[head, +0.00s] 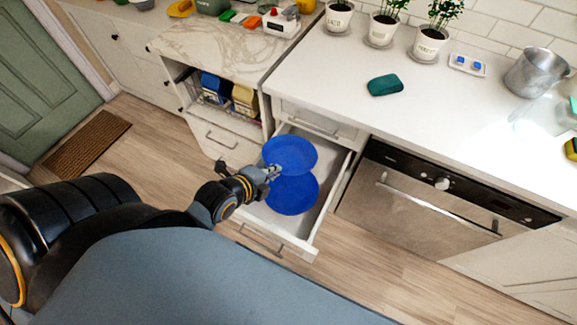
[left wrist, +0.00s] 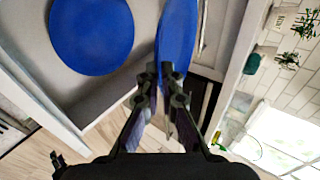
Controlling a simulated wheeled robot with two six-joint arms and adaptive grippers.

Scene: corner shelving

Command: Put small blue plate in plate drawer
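A blue plate (head: 290,152), it seems the small one, is pinched at its edge by my left gripper (head: 273,171). It is tilted and held over the open plate drawer (head: 309,236). In the left wrist view the held plate (left wrist: 177,32) shows nearly edge-on between the fingertips (left wrist: 166,72). A second blue plate (head: 292,197) lies in the drawer and also shows in the left wrist view (left wrist: 90,34). The held plate overlaps it in the head view; whether they touch cannot be told. My right gripper is not in view.
The white counter (head: 330,75) is above the drawer, with a green sponge-like item (head: 385,85), potted plants (head: 381,29) and a metal pot (head: 536,72). An oven (head: 430,195) is to the right. A brown mat (head: 89,143) lies on the floor at left.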

